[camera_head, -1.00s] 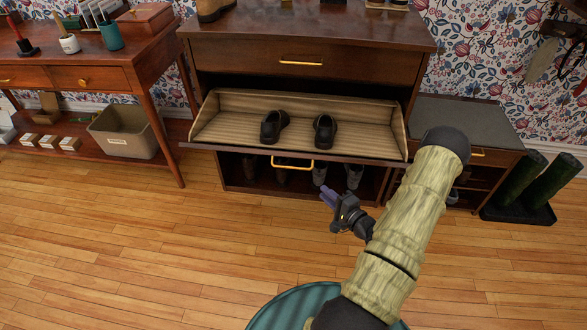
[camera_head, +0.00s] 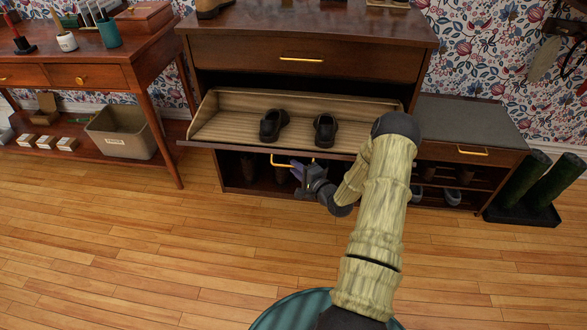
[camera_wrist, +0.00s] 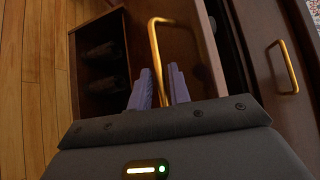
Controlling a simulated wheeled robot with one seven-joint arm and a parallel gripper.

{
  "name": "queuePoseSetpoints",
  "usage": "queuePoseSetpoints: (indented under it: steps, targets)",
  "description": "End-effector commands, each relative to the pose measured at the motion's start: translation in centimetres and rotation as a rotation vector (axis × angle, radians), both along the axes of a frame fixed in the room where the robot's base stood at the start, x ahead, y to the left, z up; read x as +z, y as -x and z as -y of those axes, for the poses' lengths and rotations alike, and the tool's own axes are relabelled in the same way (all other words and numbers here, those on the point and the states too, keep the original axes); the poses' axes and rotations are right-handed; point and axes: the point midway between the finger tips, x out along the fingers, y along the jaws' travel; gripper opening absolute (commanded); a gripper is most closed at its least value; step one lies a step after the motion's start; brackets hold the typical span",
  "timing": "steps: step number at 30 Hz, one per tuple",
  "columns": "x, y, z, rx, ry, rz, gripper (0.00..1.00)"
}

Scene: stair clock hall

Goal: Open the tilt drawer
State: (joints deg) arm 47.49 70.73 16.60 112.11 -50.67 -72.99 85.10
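The tilt drawer (camera_head: 215,128) of the dark wood cabinet is tipped outward, its striped lining facing up. Two black shoes (camera_head: 270,125) (camera_head: 325,128) rest in it. Its brass handle (camera_head: 281,164) is on the front, below the lip, and also shows in the wrist view (camera_wrist: 153,40). My gripper (camera_head: 297,170) is at the handle's right part, below the drawer lip. In the wrist view its two purple fingers (camera_wrist: 160,88) are parted, with the handle bar running between them. Whether they touch it cannot be told. My arm hides the drawer's right front corner.
An upper drawer with a brass handle (camera_head: 301,59) is shut. Shoes stand in the dark space under the tilt drawer. A low grey-topped bench (camera_head: 465,125) is to the right, and a table with a bin (camera_head: 122,132) is to the left. The floor in front is clear.

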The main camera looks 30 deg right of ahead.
Motion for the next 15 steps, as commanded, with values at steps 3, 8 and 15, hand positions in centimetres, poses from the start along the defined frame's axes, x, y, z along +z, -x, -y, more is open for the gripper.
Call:
queuePoseSetpoints:
  steps: [3, 8, 15]
  targets:
    - [-0.2, -1.3, -0.3, 0.0, 0.002, 0.002, 0.19]
    - [-0.2, -1.9, -0.4, -0.001, 0.0, 0.001, 0.19]
    - [-0.2, -1.8, -0.4, -0.001, 0.0, 0.001, 0.11]
